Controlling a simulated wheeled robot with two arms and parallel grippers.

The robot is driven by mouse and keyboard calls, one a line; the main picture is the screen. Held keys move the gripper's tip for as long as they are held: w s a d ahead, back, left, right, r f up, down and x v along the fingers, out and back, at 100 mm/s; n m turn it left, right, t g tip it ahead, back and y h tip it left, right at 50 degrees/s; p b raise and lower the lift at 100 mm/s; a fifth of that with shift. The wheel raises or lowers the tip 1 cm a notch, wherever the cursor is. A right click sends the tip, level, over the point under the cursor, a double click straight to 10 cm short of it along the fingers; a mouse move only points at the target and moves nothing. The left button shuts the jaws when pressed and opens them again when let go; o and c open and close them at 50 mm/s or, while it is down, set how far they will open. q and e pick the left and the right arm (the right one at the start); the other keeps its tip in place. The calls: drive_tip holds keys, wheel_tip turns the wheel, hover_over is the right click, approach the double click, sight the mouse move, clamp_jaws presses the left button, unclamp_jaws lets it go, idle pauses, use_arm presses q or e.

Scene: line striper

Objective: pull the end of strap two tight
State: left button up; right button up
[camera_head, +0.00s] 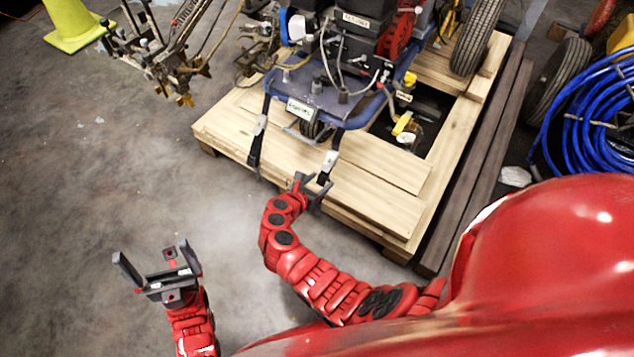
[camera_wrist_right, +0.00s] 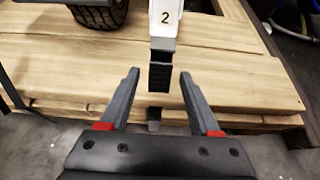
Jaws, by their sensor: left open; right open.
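Strap two has a white tag marked 2 (camera_wrist_right: 165,16), a grey buckle (camera_wrist_right: 162,44) and black webbing (camera_wrist_right: 159,76) running down toward the pallet's front edge. In the head view its pale tag (camera_head: 329,161) shows above my right gripper (camera_head: 312,186). In the right wrist view my right gripper (camera_wrist_right: 160,82) is open, with one finger on each side of the webbing, apart from it. A short grey piece (camera_wrist_right: 154,114) shows lower down at the edge; whether it is the strap's end I cannot tell. My left gripper (camera_head: 152,252) is open and empty above the floor.
The wooden pallet (camera_head: 232,128) carries the blue-framed line striper (camera_head: 325,100). Another strap (camera_head: 257,140) hangs over its front edge to the left. A blue hose coil (camera_head: 590,110), a tyre (camera_head: 557,78) and a yellow cone (camera_head: 75,24) stand around.

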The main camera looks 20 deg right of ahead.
idle(0.5)
drive_tip(key=shift+r+p, duration=0.1)
drive_tip(key=shift+p, duration=0.5)
clamp_jaws()
